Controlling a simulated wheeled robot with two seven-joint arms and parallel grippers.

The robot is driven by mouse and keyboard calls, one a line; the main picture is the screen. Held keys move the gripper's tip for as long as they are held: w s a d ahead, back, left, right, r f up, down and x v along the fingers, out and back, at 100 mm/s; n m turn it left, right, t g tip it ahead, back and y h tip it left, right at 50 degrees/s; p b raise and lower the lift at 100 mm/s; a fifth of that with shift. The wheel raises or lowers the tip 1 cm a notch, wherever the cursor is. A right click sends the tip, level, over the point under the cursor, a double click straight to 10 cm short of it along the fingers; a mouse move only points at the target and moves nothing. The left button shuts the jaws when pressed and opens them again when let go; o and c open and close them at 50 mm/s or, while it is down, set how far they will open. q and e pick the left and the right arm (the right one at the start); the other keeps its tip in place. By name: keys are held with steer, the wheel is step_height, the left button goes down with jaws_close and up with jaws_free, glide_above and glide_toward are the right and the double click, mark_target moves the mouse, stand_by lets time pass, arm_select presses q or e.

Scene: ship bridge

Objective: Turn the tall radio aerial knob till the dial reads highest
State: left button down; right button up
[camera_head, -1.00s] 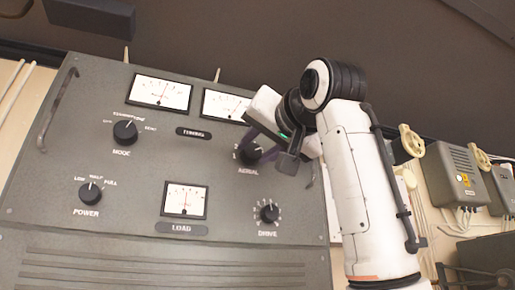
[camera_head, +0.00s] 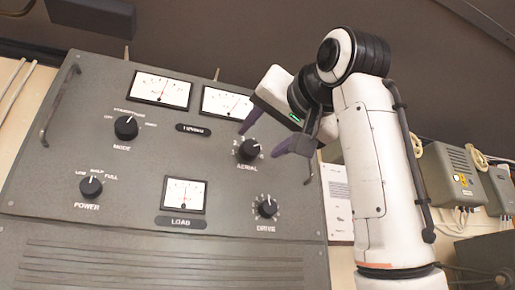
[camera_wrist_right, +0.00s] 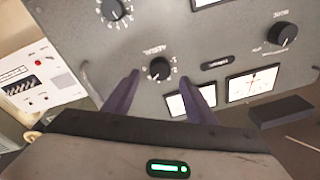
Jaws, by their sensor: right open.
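The black AERIAL knob (camera_head: 246,150) with a white pointer line is on the sloping grey radio panel (camera_head: 150,215), right of centre. It also shows in the right wrist view (camera_wrist_right: 159,68), between and beyond the fingertips. My right gripper (camera_head: 259,142) is open, its purple fingers apart and off the knob, a little to its upper right. Its fingers also show in the wrist view (camera_wrist_right: 160,80). Two upper dials, left (camera_head: 160,89) and right (camera_head: 222,103), have needles leaning right; my gripper covers part of the right one. The LOAD dial (camera_head: 184,195) needle stands near the middle. My left gripper is not in view.
Other knobs sit near: MODE (camera_head: 126,127), POWER (camera_head: 91,187) and DRIVE (camera_head: 266,207). A handle (camera_head: 60,105) runs along the panel's left edge. Grey wall boxes (camera_head: 455,178) with cables are at the right.

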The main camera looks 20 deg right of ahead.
steer(key=s+b, duration=0.1)
steer(key=s, duration=0.5)
steer(key=shift+d+f, duration=0.2)
steer(key=shift+f, duration=0.25)
